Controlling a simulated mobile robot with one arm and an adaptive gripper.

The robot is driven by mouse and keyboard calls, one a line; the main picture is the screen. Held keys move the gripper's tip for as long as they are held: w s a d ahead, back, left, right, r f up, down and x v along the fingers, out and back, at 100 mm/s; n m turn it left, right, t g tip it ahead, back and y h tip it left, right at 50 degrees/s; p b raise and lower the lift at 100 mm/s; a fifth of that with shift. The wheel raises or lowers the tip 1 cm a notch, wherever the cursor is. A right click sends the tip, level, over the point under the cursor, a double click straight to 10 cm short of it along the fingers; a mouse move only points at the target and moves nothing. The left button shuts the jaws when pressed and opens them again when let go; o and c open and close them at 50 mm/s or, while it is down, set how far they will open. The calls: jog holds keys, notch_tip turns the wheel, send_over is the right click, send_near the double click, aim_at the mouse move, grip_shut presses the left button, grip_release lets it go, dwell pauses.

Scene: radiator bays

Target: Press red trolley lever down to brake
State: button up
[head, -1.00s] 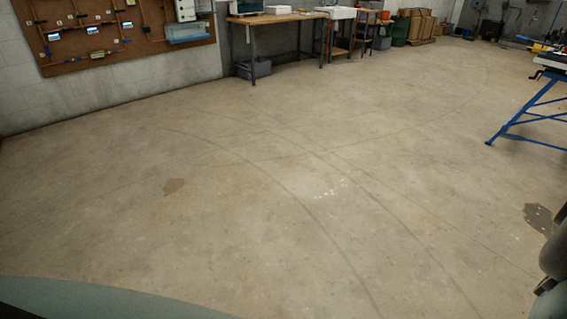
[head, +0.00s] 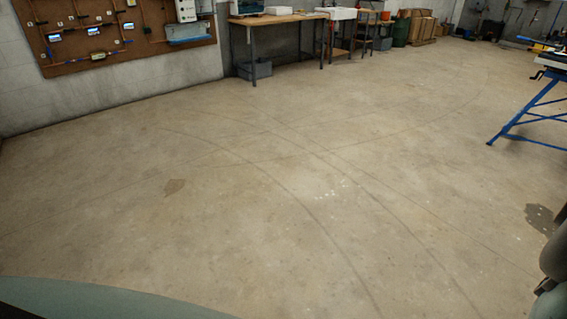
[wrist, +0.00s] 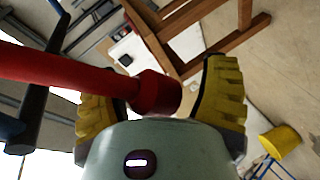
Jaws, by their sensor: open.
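A red bar with a thicker rounded end (wrist: 155,93), which looks like the trolley lever, comes in from the left in the wrist view. My gripper (wrist: 157,70) shows there with its two yellow-padded fingers spread wide apart. The red end lies in the picture between the fingers, and the bar crosses in front of the left finger. I cannot tell whether it touches my gripper. The rest of the trolley cannot be made out clearly. The head view shows neither the lever nor my gripper.
In the head view, a workbench (head: 277,18) stands along the back wall beside a brown pipe board (head: 105,55). A blue trestle (head: 520,120) stands at the right. The concrete floor between is clear. The wrist view shows a wooden frame (wrist: 205,50) and a yellow bucket (wrist: 282,143).

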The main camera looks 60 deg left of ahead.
jog(key=shift+r+p, duration=0.5)
jog(key=shift+p, duration=0.1)
jog(key=shift+w+r+m+t+h+p, duration=0.1)
jog(key=shift+r+m+t+h+p, duration=0.35)
jog(key=shift+r+m+p, duration=1)
jog(key=shift+s+r+m+t+h+p, duration=0.15)
jog(key=shift+r+m+t+p, duration=0.4)
jog(key=shift+r+m+p, duration=0.85)
jog(key=shift+w+r+m+t+h+p, duration=0.15)
jog(key=shift+r+m+t+h+p, duration=0.3)
jog(key=shift+r+m, duration=1.1)
jog(key=shift+s+a+r+n+p, duration=0.15)
jog(key=shift+s+a+r+p, duration=0.15)
jog(key=shift+r+p, duration=0.3)
jog(key=shift+s+a+r+n+p, duration=0.15)
jog(key=shift+a+r+p, duration=0.3)
jog(key=shift+p, duration=0.15)
jog(key=p+v, duration=0.4)
jog(key=v, duration=0.9)
jog(key=w+a+r+t+h+p, duration=0.1)
jog(key=a+r+p, duration=0.1)
jog(key=r+p, duration=0.2)
jog(key=w+a+r+t+h+p, duration=0.1)
jog(key=w+a+r+t+p, duration=0.1)
jog(key=r, duration=0.9)
jog(key=shift+w+a+p, duration=0.25)
jog(key=shift+a+p, duration=0.3)
jog(key=shift+p, duration=0.75)
